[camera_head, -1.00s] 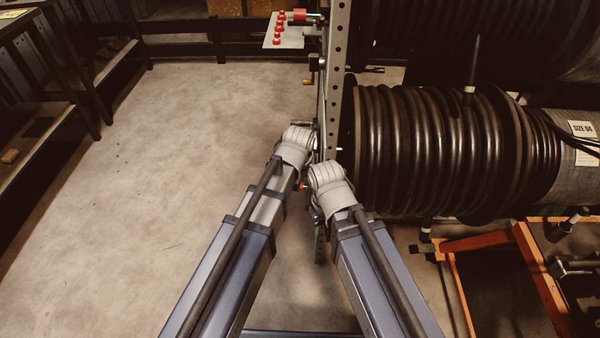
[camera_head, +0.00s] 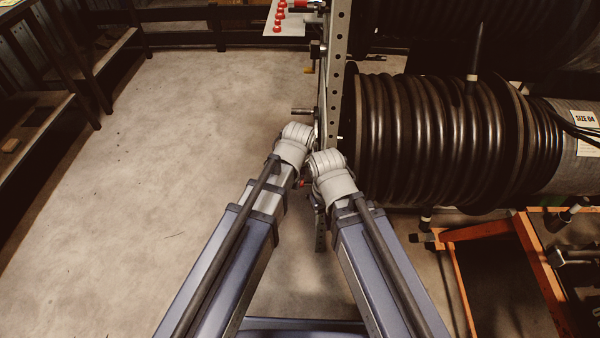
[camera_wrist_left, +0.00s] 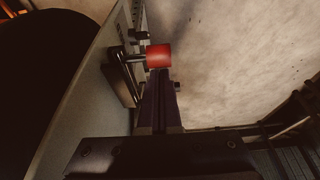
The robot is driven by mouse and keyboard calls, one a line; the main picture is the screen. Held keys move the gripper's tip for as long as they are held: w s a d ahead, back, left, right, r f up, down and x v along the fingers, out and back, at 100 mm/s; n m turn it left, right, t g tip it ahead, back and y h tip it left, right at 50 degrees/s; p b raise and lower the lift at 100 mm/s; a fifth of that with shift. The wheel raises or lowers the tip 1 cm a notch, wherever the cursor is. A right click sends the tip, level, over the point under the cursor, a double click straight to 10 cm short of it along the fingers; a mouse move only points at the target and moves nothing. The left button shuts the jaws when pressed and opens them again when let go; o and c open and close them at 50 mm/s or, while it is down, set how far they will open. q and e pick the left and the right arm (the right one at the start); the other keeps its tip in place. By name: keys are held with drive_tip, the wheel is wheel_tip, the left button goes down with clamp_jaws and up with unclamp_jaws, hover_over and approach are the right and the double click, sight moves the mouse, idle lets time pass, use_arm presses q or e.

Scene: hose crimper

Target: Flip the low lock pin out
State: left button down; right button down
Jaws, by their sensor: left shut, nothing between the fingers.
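The low lock pin shows in the left wrist view as a red knob (camera_wrist_left: 158,56) on a short dark rod, held by a black bracket (camera_wrist_left: 122,75) on the pale upright plate (camera_wrist_left: 85,95). My left gripper (camera_wrist_left: 161,78) is shut and empty, its dark fingertips right by the knob in that view; I cannot tell whether they touch. In the head view a small red spot (camera_head: 303,184) shows between my two wrists, and the left gripper is mostly hidden below its wrist. My right gripper is hidden behind its own wrist.
A perforated steel upright (camera_head: 334,90) stands in front of a large black hose reel (camera_head: 430,140). Several red knobs (camera_head: 278,20) sit on a plate at the top. An orange-framed cart (camera_head: 540,270) is at the lower right. The concrete floor (camera_head: 170,150) on the left is clear.

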use_arm(q)
wheel_tip(320, 180, up, 10)
drive_tip(key=p, duration=0.9)
drive_tip(key=shift+f, duration=0.25)
drive_tip(key=s+a+m+g+y, duration=0.1)
drive_tip(key=s+a+m+g, duration=0.1)
drive_tip(key=s, duration=0.6)
drive_tip(key=s+a+m+g, duration=0.2)
drive_tip(key=s, duration=0.6)
wheel_tip(320, 180, up, 12)
drive_tip(key=p, duration=1.3)
drive_tip(key=shift+w+d+p, duration=0.25)
drive_tip(key=shift+w+p, duration=0.05)
drive_tip(key=shift+p, duration=0.05)
